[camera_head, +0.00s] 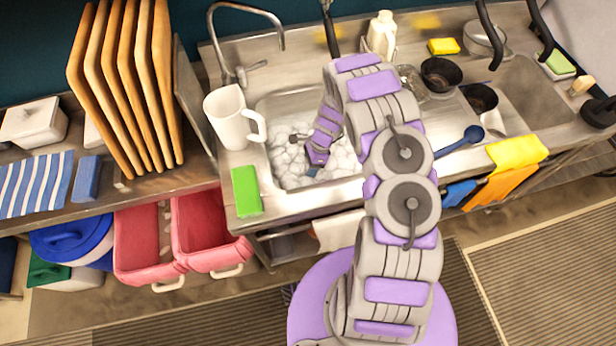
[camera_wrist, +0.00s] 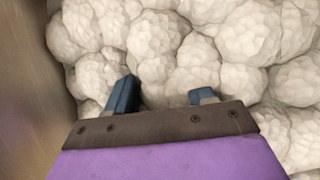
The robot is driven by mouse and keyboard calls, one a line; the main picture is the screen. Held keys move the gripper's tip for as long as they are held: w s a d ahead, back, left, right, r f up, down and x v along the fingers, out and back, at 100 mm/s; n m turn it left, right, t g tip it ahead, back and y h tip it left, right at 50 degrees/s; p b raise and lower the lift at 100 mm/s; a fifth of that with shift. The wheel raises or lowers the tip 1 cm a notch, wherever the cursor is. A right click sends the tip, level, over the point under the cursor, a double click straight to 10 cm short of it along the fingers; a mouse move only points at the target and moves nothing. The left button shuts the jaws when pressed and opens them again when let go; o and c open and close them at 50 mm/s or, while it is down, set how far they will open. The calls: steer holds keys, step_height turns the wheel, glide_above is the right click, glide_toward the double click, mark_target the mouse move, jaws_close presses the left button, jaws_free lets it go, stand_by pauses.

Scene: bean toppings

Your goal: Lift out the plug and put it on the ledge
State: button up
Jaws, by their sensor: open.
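The left sink basin (camera_head: 262,112) is filled with white foam-like lumps (camera_head: 290,165). No plug shows in either view; the lumps hide the basin's bottom. My gripper (camera_head: 314,170) is down in this basin, near its front side, among the lumps. In the wrist view my gripper (camera_wrist: 163,96) has its two blue fingers apart, with only white lumps (camera_wrist: 155,45) between and beyond them. The finger tips are partly sunk among the lumps. The steel ledge (camera_head: 290,203) runs along the front of the basin.
A white jug (camera_head: 228,118) and a green sponge (camera_head: 246,191) stand left of the basin. A tap (camera_head: 238,70) rises behind it. Dark pans (camera_head: 440,74) and a blue spoon (camera_head: 462,140) lie to the right. The basin's wall (camera_wrist: 25,90) is close on the left in the wrist view.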

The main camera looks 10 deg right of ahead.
steer(key=shift+a, duration=0.95)
steer(key=shift+c, duration=1.4)
steer(key=shift+d, duration=0.85)
steer(key=c, duration=0.6)
jaws_close()
steer(key=shift+a, duration=0.55)
steer(key=shift+d+r, duration=0.15)
steer(key=shift+r, duration=0.4)
step_height(320, 180, up, 10)
steer(key=shift+r+p, duration=0.1)
steer(key=shift+p, duration=0.85)
step_height(320, 180, up, 7)
steer(key=p, duration=0.3)
